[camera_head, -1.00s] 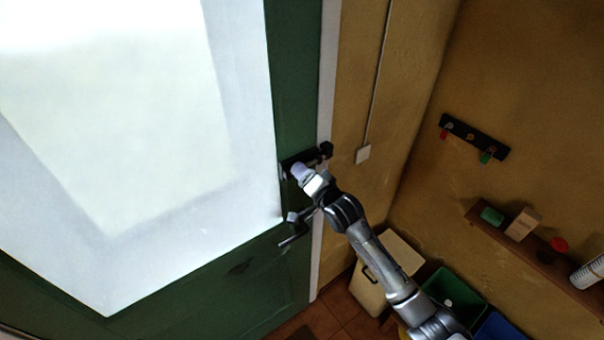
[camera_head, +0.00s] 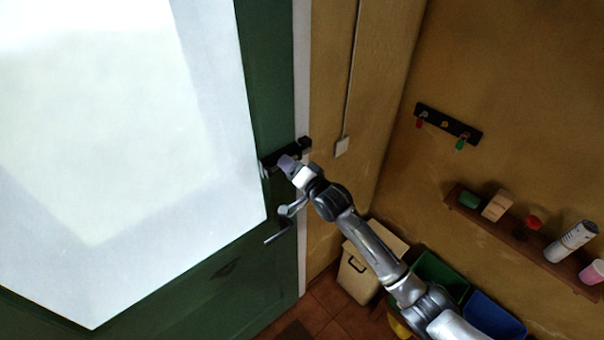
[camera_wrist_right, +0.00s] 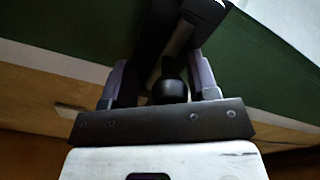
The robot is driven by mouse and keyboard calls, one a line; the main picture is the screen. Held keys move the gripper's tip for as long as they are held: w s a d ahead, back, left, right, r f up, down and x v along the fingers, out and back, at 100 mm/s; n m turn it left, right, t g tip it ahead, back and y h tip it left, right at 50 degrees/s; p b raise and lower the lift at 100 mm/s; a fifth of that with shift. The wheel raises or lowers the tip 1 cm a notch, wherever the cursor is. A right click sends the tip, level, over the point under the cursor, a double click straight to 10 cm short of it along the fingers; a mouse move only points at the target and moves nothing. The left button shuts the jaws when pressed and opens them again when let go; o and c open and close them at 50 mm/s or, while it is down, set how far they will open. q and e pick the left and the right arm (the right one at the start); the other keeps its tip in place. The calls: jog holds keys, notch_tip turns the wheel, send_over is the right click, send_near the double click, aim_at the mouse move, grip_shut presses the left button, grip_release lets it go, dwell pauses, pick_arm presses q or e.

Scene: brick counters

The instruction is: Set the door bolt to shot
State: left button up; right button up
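The black door bolt (camera_head: 270,163) is mounted on the green door (camera_head: 268,90) near its right edge. Its black end piece (camera_head: 305,144) is by the white door frame. My right gripper (camera_head: 287,162) is at the bolt and hides its middle, so whether it is shot cannot be told. In the right wrist view, the two grey-purple fingers (camera_wrist_right: 160,78) stand apart on either side of a dark round knob (camera_wrist_right: 170,91). A gap shows on the knob's left; contact on the right is unclear. My left gripper is out of view.
A door handle (camera_head: 278,235) sits just below the bolt, close under my right gripper. A cream bin (camera_head: 356,278), a green bin (camera_head: 440,275) and a blue bin (camera_head: 495,317) stand on the floor. A hook rail (camera_head: 448,123) and loaded shelf (camera_head: 530,245) are on the right wall.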

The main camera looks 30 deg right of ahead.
jog(key=s+d+b, duration=0.2)
jog(key=s, duration=1.1)
jog(key=shift+s, duration=0.25)
